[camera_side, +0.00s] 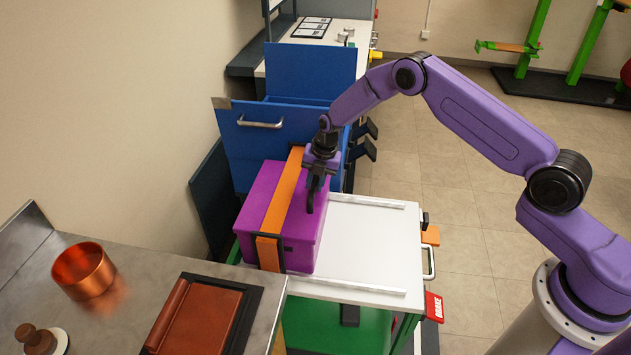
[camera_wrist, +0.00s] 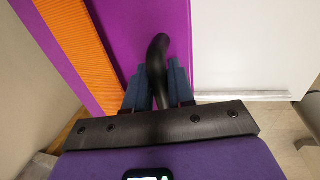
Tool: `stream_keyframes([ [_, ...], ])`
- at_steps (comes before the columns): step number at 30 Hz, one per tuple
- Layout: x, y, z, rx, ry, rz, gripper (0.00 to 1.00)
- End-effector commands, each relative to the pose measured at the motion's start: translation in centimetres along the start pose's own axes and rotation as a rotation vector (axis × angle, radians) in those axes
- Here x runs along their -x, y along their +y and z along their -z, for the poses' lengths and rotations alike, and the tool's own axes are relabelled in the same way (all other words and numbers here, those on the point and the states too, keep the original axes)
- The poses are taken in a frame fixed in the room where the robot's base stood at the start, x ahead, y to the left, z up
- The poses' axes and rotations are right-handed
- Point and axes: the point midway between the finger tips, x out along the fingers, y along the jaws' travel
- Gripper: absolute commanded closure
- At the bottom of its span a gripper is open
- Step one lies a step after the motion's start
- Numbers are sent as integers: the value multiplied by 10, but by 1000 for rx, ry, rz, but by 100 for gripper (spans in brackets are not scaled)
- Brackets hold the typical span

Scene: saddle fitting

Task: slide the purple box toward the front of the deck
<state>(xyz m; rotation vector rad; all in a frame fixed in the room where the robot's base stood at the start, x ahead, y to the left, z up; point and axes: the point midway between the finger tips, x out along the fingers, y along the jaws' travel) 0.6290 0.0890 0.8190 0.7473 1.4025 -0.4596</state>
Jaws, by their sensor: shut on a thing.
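The purple box (camera_side: 260,235) sits on the left part of the white deck (camera_side: 370,240), with an orange strap (camera_side: 283,195) over its top and down its near side. My gripper (camera_side: 317,180) is above the right part of the box. In the wrist view my gripper (camera_wrist: 158,85) is shut on a black curved handle (camera_wrist: 158,50), with a finger on each side of it. The purple surface and the orange strap (camera_wrist: 65,40) show beyond the fingers, with the white deck (camera_wrist: 225,45) to the right. How the handle joins the box is hard to see.
The deck has raised rails (camera_side: 368,201) on its far and near sides, and its right part is bare. A blue drawer unit (camera_side: 245,150) stands close behind the box. A steel counter (camera_side: 130,275) with a copper pot (camera_side: 84,271) and brown case (camera_side: 198,318) is at front left.

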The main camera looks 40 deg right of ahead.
Motion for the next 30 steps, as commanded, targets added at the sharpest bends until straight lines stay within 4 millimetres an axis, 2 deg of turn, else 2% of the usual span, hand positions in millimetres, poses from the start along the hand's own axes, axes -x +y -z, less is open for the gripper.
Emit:
stream_keyframes([
  [23, 1, 0, 0, 0, 0, 0, 100],
  [30, 3, -14, -1, -2, 1, 1, 100],
])
